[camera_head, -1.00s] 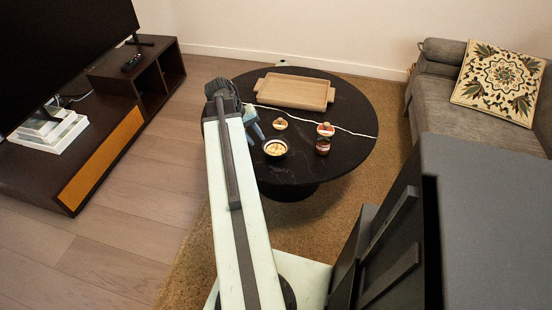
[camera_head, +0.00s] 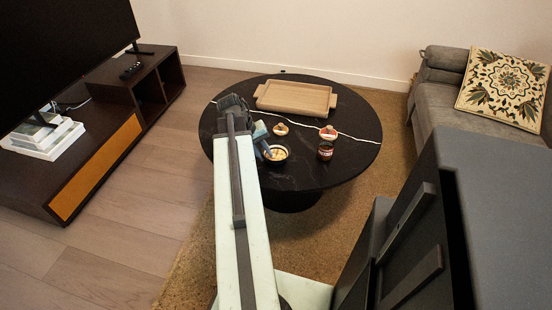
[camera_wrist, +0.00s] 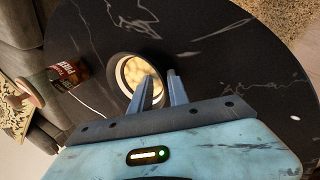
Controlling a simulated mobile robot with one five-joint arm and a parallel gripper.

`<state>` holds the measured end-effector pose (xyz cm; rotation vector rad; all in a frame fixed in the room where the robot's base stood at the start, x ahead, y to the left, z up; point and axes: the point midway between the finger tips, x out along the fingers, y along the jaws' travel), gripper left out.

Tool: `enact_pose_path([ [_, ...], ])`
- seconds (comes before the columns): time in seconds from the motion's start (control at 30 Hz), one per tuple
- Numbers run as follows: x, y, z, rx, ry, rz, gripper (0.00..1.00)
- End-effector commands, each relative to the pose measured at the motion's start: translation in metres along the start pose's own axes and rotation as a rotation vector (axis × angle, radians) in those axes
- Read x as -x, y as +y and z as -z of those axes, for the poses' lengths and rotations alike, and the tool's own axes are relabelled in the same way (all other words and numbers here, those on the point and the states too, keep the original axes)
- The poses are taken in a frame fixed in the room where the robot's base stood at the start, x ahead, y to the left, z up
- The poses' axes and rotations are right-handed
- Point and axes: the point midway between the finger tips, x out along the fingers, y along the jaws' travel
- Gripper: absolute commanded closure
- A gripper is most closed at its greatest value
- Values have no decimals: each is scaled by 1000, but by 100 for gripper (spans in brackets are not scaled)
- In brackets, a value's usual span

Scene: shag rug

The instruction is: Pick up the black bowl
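The black bowl (camera_head: 284,158) stands upright on the round black table, with pale yellow contents in it. In the head view its left part is hidden by my gripper (camera_head: 266,152). In the wrist view the bowl (camera_wrist: 112,76) is just beyond my fingertips (camera_wrist: 161,77). The two fingers are apart with nothing held between them. The left finger overlaps the bowl's near right rim in the picture, and the right finger is outside the bowl. I cannot tell whether either finger touches it.
The round black table (camera_head: 350,105) also bears a wooden tray (camera_head: 295,96), a red-labelled jar (camera_head: 326,150) right of the bowl, and two small items (camera_head: 281,129) (camera_head: 328,132) behind it. A sofa (camera_head: 440,95) is at right and a TV cabinet (camera_head: 110,150) at left.

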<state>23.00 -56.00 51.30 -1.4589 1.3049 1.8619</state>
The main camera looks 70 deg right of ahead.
Motion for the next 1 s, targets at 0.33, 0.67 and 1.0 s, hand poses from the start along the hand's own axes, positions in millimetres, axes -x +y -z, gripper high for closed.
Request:
enact_pose_path([
  [0.33,0,0,0,-1,0,0,100],
  [0.67,0,1,0,-1,0,0,100],
  [1.0,0,1,0,-2,-1,0,100],
])
